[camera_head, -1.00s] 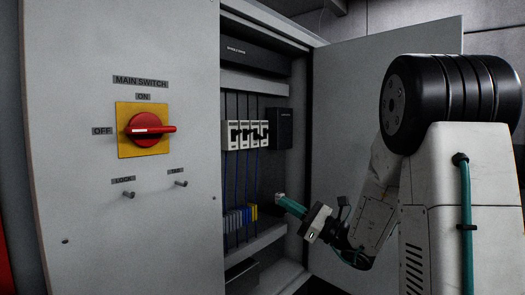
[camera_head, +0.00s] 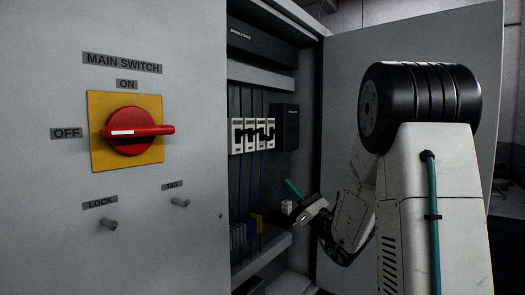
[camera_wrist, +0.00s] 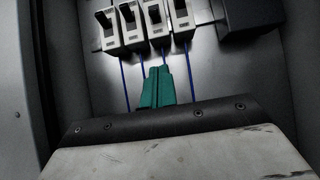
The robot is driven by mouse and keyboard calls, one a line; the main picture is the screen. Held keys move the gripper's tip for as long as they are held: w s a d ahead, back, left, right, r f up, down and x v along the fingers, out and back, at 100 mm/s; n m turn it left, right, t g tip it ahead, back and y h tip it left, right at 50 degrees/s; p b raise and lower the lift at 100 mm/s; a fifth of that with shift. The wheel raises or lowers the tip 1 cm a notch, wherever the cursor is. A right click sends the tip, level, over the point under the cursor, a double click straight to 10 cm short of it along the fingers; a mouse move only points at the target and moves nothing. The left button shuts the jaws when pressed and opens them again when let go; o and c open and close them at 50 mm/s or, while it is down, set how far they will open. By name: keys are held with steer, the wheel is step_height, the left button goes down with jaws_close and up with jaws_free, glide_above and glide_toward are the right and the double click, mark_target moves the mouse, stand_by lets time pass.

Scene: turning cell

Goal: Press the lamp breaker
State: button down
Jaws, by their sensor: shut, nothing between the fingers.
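A row of several white breakers with black levers (camera_head: 237,147) is mounted side by side inside the open cabinet. They also show at the top of the wrist view (camera_wrist: 108,43), with blue wires running down from them. I cannot read any label, so I cannot tell which is the lamp breaker. My gripper (camera_head: 289,186) has teal fingers and is inside the cabinet opening, below and right of the breakers. In the wrist view, the fingers of my gripper (camera_wrist: 161,70) are shut with nothing between them, pointing up toward the row, and appear below it without visible contact.
The cabinet's front panel (camera_head: 190,240) at left carries a red main switch (camera_head: 130,131) on a yellow plate, plus lock and tag pegs. A dark box (camera_head: 286,127) sits right of the breakers. Terminal blocks (camera_head: 240,232) are below. The open door (camera_head: 430,60) stands behind my arm.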

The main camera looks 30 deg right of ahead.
steer(key=shift+w, duration=0.3)
glide_toward(262, 146)
steer(key=x, duration=0.6)
steer(key=shift+a, duration=0.1)
steer(key=shift+s+r, duration=0.2)
steer(key=shift+r, duration=0.45)
